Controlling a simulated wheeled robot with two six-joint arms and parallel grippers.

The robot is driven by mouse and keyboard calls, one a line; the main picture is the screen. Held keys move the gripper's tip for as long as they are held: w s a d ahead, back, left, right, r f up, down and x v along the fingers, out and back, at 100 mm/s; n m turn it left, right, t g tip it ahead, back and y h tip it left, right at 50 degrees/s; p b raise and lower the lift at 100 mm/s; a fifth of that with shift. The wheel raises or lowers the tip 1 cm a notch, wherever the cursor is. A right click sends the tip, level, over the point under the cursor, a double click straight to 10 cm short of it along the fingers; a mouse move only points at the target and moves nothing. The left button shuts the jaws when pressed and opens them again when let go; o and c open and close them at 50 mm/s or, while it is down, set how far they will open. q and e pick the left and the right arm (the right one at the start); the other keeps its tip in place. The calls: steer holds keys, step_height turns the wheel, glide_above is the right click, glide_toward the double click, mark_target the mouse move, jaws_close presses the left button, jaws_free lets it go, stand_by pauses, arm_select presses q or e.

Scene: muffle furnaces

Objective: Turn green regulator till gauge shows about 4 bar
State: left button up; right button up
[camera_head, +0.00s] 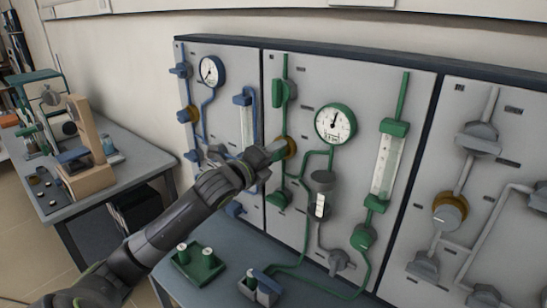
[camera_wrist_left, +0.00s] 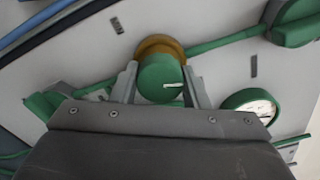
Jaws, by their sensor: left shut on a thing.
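The green regulator is a round green knob (camera_wrist_left: 160,72) with a white mark, on a brass collar (camera_wrist_left: 160,46) on the middle panel. In the head view its brass collar (camera_head: 291,147) shows just beyond my left gripper (camera_head: 275,150), which hides most of the knob. My left gripper is shut on the knob, one finger on each side. The green-rimmed gauge (camera_head: 335,123) is up and to the right of the regulator. Its needle points nearly straight up, leaning slightly right; its numbers are too small to read. My right gripper is not in view.
Green pipes, valves and a flow tube (camera_head: 386,165) fill the middle panel. A blue-piped panel (camera_head: 220,110) is left, a grey-piped one (camera_head: 487,130) right. A side table (camera_head: 150,160) stands left.

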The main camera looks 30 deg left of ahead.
arm_select(q)
steer(key=shift+f+m, duration=0.15)
steer(key=shift+m, duration=0.15)
steer(key=o, duration=1)
steer(key=shift+s+a+p, duration=0.2)
steer(key=shift+s+p, duration=0.6)
steer(key=shift+s, duration=2.1)
steer(key=shift+s+a+p, duration=0.25)
steer(key=shift+s+p, duration=0.5)
steer(key=shift+s, duration=2.15)
steer(key=shift+s+a+p, duration=0.2)
steer(key=shift+s+p, duration=0.6)
steer(key=shift+s, duration=2.1)
